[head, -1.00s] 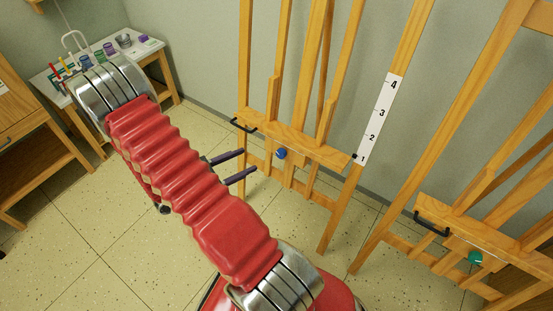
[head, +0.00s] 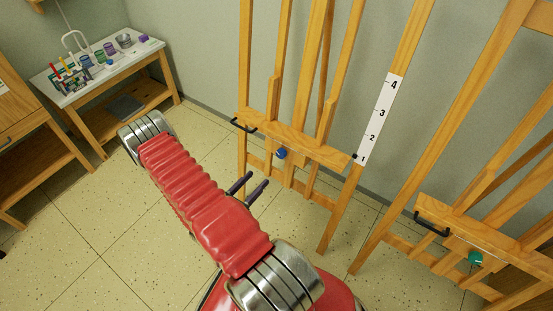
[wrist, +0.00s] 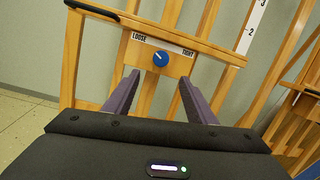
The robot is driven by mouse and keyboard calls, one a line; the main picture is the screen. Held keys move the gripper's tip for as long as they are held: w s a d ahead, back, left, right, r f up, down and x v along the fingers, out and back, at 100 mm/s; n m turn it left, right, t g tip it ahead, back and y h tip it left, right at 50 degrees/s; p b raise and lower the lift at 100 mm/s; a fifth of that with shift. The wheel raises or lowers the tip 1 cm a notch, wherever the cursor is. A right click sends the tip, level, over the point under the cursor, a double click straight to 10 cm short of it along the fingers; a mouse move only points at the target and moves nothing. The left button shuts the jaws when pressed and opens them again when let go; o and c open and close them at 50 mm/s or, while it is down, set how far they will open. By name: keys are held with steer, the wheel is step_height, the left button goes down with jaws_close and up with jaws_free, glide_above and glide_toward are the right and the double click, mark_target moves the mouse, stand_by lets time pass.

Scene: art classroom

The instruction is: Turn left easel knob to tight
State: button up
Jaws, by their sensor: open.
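The left easel (head: 300,145) stands against the wall. Its blue knob (head: 281,153) sits on the crossbar. In the wrist view the knob (wrist: 160,58) is on a plate marked LOOSE at left and TIGHT at right. A small light mark shows on the knob, but I cannot tell its direction surely. My gripper (head: 259,178) is open and empty, its two purple fingers pointing toward the easel, below and left of the knob in the head view. In the wrist view the knob lies just above and between the fingertips (wrist: 158,78), not touched.
A black handle (head: 243,125) sticks out at the left end of the crossbar. A white numbered scale (head: 380,120) is on the easel's right leg. A second easel with a green knob (head: 475,257) stands at right. A table with art supplies (head: 148,47) stands back left.

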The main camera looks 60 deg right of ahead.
mark_target(279, 155)
steer(key=shift+d, duration=0.15)
steer(key=shift+s+d, duration=0.45)
steer(key=shift+d, duration=1.75)
steer(key=shift+s+d, duration=0.45)
steer(key=shift+d, duration=1.8)
steer(key=shift+s+d, duration=0.45)
steer(key=shift+d, duration=1.75)
steer(key=shift+c, duration=0.5)
steer(key=c, duration=0.9)
steer(key=shift+a, duration=0.2)
steer(key=shift+c, duration=0.2)
steer(key=shift+d, duration=0.15)
